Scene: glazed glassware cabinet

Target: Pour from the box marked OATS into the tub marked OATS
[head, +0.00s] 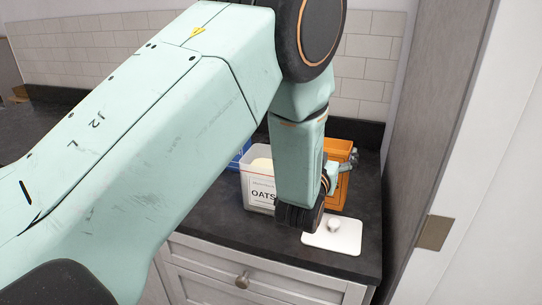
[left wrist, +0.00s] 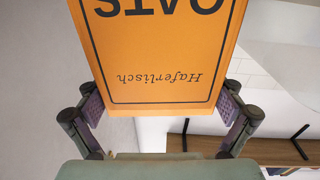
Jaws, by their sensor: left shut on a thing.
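The white tub marked OATS (head: 260,196) stands on the dark counter, partly hidden by my left arm. A pale cream patch shows inside its open top. The orange box (head: 337,202) is to its right, mostly hidden behind my left wrist. My left gripper (head: 345,165) is at the box. In the left wrist view, the orange box (left wrist: 155,45) fills the space between the two fingers of my left gripper (left wrist: 160,108), which is shut on it. Its OATS lettering appears upside down there. I cannot tell whether the box touches the counter. My right gripper is out of view.
A white lid with a round knob (head: 345,242) lies at the counter's front edge, right of the tub. A blue container (head: 238,160) is partly hidden behind my arm. A tall dark panel (head: 432,130) bounds the counter on the right, and a tiled wall (head: 368,68) stands behind.

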